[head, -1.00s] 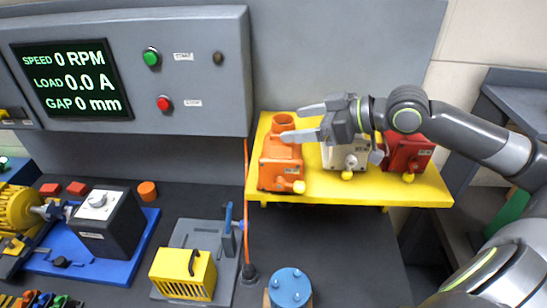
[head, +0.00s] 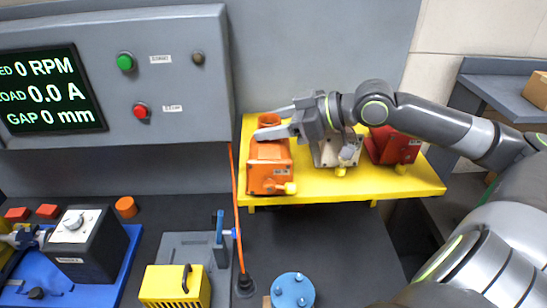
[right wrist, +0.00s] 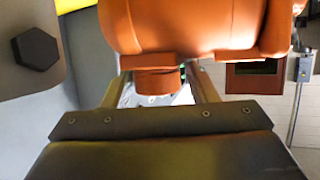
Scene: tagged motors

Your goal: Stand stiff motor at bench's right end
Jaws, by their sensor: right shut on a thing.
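An orange motor (head: 268,176) stands upright at the left end of the yellow shelf, with a yellow knob on its front. A grey-white motor (head: 338,150) and a red motor (head: 396,147) stand to its right. Tag text is too small to read, so I cannot tell which is the stiff one. My right gripper (head: 262,122) is shut on the orange motor's round top neck, one finger on each side. The right wrist view shows the orange neck (right wrist: 157,82) between the fingers and the orange body (right wrist: 190,25) beyond. My left gripper is out of view.
The yellow shelf (head: 400,187) stands above the dark bench (head: 345,245). The bench's right part is mostly clear, with a blue round part (head: 292,291) near its front. A yellow vented box (head: 175,287) and an orange cable (head: 236,200) lie left. A grey control cabinet (head: 180,80) is behind.

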